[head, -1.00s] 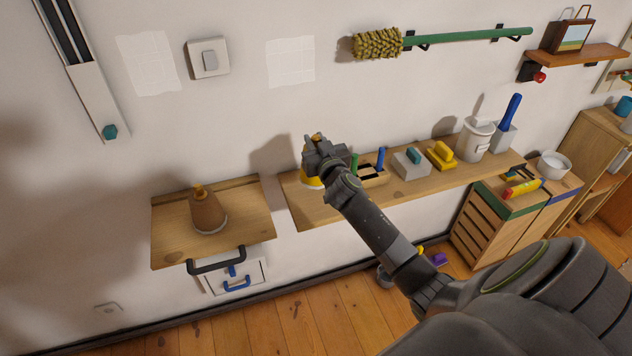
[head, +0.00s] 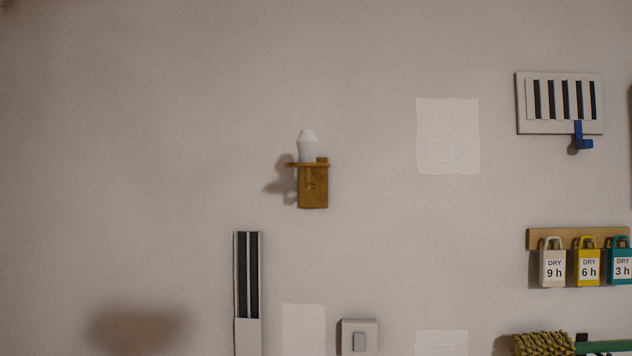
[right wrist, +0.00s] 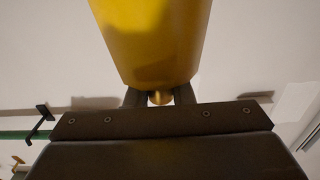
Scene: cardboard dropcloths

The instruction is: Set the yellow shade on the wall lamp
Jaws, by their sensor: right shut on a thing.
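The wall lamp (head: 314,190) is on the wall near the middle of the head view. It has a wooden back plate, a small round ledge and a pale bulb (head: 307,147) standing upright and bare. The yellow shade (right wrist: 152,40) fills the upper middle of the right wrist view. My right gripper (right wrist: 160,98) is shut on the small brass-coloured knob at the shade's near end. The shade's far end is cut off by the frame's top edge. Neither gripper shows in the head view, and my left gripper is in no view.
The wall around the lamp is bare. Below it are a slotted strip (head: 247,290) and a switch (head: 359,337).

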